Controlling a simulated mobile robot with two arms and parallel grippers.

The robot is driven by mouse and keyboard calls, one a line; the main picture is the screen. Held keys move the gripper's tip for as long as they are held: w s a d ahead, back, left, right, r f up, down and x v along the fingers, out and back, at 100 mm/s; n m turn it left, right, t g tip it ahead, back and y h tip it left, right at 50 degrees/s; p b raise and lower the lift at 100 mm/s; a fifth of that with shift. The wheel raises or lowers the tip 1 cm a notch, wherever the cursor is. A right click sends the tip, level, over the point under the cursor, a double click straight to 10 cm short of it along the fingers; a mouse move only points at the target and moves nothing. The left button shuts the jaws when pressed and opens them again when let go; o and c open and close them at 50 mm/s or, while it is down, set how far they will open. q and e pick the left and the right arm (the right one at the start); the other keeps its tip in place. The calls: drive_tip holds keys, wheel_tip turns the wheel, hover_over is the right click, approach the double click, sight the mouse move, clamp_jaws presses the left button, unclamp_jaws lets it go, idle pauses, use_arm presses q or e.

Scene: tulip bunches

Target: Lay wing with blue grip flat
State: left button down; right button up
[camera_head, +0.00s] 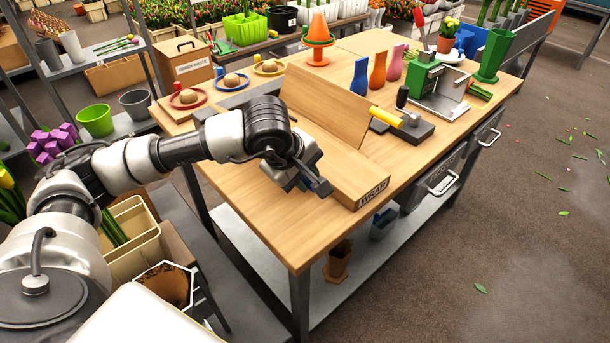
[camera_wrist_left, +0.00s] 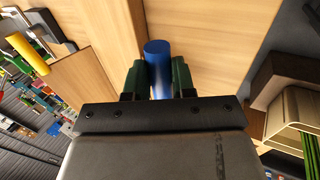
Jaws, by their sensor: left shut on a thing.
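My left gripper (camera_head: 312,184) is at the near left part of the wooden bench, in front of a wooden stand. In the left wrist view the gripper (camera_wrist_left: 158,80) is shut on the blue grip (camera_wrist_left: 157,50), a round blue bar between its dark green fingers. The head view hides the blue grip behind my gripper. A tilted wooden panel (camera_head: 325,108) rises behind a long wooden block with a label (camera_head: 372,193). A yellow grip (camera_head: 386,117) sticks out at the panel's right side. Which board bears the blue grip I cannot tell. My right gripper is not in view.
Blue (camera_head: 360,76), pink and orange vases stand behind the yellow grip. A green device (camera_head: 425,75) with a metal plate is at the right. Plates with round brown items (camera_head: 188,97) line the back left. The bench's front left corner (camera_head: 290,240) is bare.

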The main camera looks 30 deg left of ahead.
use_arm(q)
drive_tip(key=shift+f, duration=0.1)
drive_tip(key=c, duration=0.9)
unclamp_jaws()
drive_tip(key=shift+c, duration=0.2)
drive_tip(key=v, duration=1.1)
